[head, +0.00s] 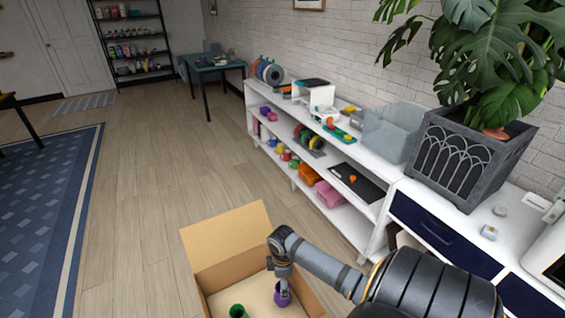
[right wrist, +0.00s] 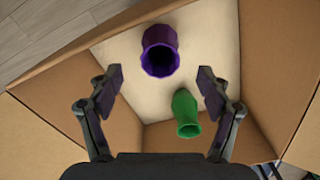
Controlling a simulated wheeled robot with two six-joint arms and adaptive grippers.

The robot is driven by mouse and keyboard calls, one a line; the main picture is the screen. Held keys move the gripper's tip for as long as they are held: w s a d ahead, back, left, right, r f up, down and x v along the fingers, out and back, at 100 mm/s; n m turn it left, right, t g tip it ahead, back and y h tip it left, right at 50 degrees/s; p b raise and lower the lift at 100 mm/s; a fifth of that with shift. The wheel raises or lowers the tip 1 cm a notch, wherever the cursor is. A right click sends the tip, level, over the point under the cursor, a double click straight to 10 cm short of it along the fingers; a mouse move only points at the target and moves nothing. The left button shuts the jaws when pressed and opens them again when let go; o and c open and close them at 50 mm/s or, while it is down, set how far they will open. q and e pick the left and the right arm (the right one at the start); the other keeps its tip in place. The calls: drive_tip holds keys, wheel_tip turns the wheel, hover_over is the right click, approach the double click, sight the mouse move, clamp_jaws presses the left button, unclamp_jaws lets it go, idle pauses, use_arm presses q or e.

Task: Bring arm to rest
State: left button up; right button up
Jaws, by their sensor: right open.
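My right gripper (right wrist: 160,88) is open, pointing down into a cardboard box. In the head view my right arm reaches in from the lower right, and the gripper (head: 282,283) is above the box interior. A purple vase-like piece (right wrist: 160,50) lies in the box, between and beyond the fingertips in the wrist view; it also shows below the gripper in the head view (head: 282,297). A green vase-like piece (right wrist: 186,113) lies near the right finger, and shows in the head view (head: 238,311). My left gripper is not in view.
The open cardboard box (head: 226,238) stands on the wooden floor, its flaps up. A long white shelf unit (head: 352,152) with bins, spools and parts runs along the wall. A plant pot (head: 465,155) stands on the right counter. The floor left of the box is clear.

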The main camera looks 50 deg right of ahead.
wheel_tip(320, 180, up, 2)
drive_tip(key=shift+r, duration=0.15)
idle(0.5)
